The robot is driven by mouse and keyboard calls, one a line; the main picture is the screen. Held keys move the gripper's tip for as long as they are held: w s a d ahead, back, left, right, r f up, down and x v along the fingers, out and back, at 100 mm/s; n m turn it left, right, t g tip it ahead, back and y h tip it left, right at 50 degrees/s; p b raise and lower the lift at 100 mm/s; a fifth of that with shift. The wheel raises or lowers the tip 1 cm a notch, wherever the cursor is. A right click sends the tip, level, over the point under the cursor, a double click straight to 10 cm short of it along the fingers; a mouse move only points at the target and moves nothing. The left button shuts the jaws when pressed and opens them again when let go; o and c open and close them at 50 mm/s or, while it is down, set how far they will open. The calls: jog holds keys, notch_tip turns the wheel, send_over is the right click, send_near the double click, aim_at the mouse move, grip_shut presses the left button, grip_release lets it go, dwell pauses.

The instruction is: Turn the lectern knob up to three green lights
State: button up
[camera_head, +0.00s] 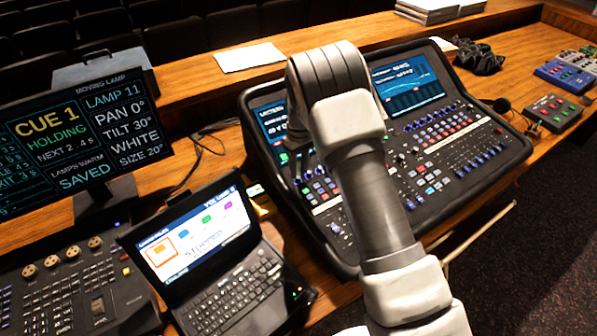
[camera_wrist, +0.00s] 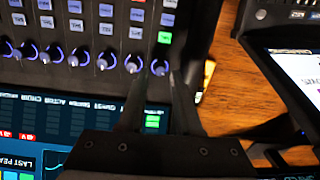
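The mixing desk (camera_head: 490,150) stands on the wooden desk, and my arm covers its left middle part in the head view. In the wrist view, a row of blue-ringed knobs includes an end knob (camera_wrist: 160,68) beside a lit green button (camera_wrist: 164,37); the picture does not let me read which is the lectern knob. My gripper (camera_wrist: 158,76) has its dark fingers at this end knob, one on each side. Whether they touch it is too dark to tell. Green bars (camera_wrist: 152,122) are lit on the screen just below this knob; their exact number is unclear.
A laptop (camera_head: 220,265) stands close to the left of the mixing desk, with a cue monitor (camera_head: 75,135) and a lighting console (camera_head: 75,290) farther left. Small control boxes (camera_head: 553,112) and a dark cloth bundle (camera_head: 478,57) lie to the right. A paper sheet (camera_head: 248,57) lies behind.

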aim_at(298, 179)
jog(key=shift+f, duration=1.15)
grip_shut()
jog(key=shift+f+m+b, duration=0.1)
jog(key=shift+m+b, duration=0.7)
jog(key=shift+m, duration=0.2)
jog(key=shift+m+y+b, duration=0.3)
jog(key=shift+m+b, duration=0.65)
jog(key=shift+m, duration=0.85)
